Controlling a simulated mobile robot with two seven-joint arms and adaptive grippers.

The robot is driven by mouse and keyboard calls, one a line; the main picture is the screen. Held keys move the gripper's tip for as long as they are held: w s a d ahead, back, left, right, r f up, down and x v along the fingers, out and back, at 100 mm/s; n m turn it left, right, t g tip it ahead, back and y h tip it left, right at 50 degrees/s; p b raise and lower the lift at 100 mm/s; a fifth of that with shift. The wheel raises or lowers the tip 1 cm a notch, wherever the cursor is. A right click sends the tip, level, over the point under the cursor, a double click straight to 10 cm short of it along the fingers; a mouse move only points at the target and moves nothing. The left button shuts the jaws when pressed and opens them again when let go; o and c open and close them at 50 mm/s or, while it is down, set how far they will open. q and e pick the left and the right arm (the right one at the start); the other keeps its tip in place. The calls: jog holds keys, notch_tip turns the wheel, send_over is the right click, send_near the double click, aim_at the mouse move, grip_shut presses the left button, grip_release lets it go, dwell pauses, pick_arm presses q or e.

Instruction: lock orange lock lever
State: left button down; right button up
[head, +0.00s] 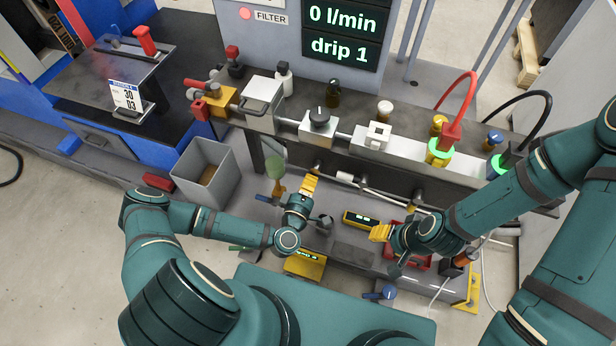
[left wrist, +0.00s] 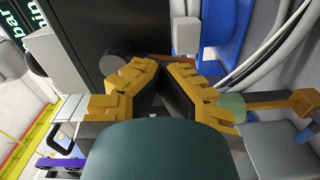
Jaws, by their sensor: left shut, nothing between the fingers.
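An orange block (head: 221,101) with red parts sits at the left end of the bench unit's row of fittings in the head view; I cannot tell whether a lock lever is on it.
A grey bin (head: 205,172) stands left of my left gripper. A white pipe (head: 345,177) and cables run behind the grippers. A red tray (head: 418,263) is partly hidden by my right gripper. A yellow display box (head: 305,264) lies near the front.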

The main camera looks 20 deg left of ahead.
pick_arm(q)
jog(key=shift+w+d+n, duration=0.1)
jog(key=shift+d+n, duration=0.15)
jog(key=shift+n, duration=0.5)
jog(key=shift+w+d+n, duration=0.1)
jog(key=shift+d+n, duration=0.15)
jog(key=shift+n, duration=0.5)
jog(key=shift+d, duration=0.1)
jog(key=c, duration=0.9)
grip_release()
jog(key=shift+o, duration=0.2)
jog(key=shift+s, duration=0.15)
jog(key=o, duration=0.7)
jog(key=shift+s+d, duration=0.1)
jog(key=shift+s, duration=0.15)
jog(key=shift+o, duration=0.8)
jog(key=s, duration=1.1)
jog(key=shift+s+a, duration=0.35)
jog(key=shift+f, duration=0.1)
